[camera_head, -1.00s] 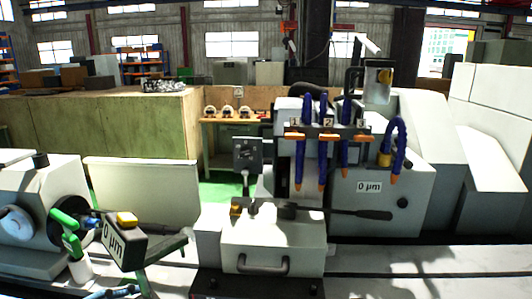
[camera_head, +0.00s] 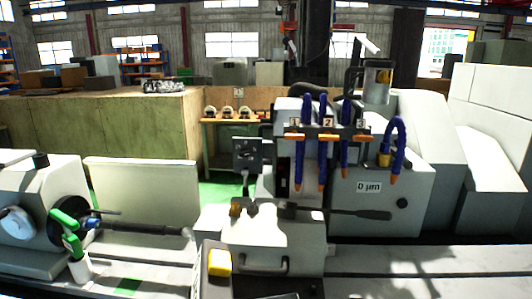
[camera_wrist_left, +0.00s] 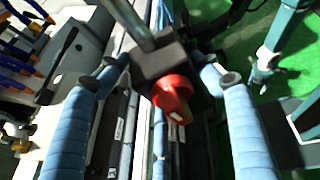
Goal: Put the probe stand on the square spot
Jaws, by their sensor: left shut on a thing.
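In the left wrist view, a dark block with a red knob and a metal rod, apparently the probe stand (camera_wrist_left: 172,92), lies between the blue fingers of my left gripper (camera_wrist_left: 165,70). The gripper is shut on it. In the head view, a box with a yellow top (camera_head: 218,263) rises at the bottom centre, in front of the grey housing; it appears to belong to the stand. Its base and my left gripper are below the frame there. A small green patch (camera_head: 128,286), possibly the square spot, shows on the machine table at bottom left. My right gripper is not in view.
A grey workhead with a green-handled part (camera_head: 68,225) stands at left. A dark shaft (camera_head: 150,229) reaches right from it. The grey housing with a handle (camera_head: 275,245) stands in the centre. Blue coolant hoses (camera_head: 325,150) hang behind it. The table (camera_head: 430,262) at right looks clear.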

